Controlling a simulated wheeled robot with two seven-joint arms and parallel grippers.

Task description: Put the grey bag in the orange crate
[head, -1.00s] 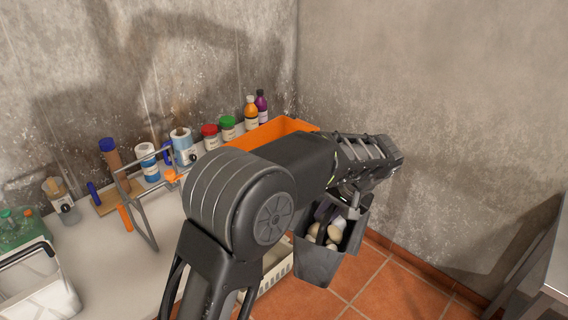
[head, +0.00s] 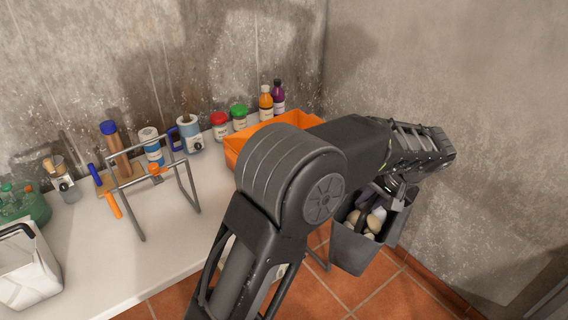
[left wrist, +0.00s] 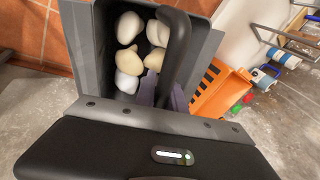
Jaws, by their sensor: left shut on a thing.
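The left wrist view looks down into the bag. The orange crate (head: 236,149) stands on the table's back right part, left of the bag. My left arm hides much of it. It also shows in the left wrist view (left wrist: 212,95). My right gripper is not in view.
The white table (head: 105,262) holds a metal frame (head: 184,178), bottles and jars (head: 219,124) along the wall, and a white bag (head: 28,268) at left. Orange (head: 265,103) and purple bottles stand behind the crate. A concrete wall (head: 450,70) is at right.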

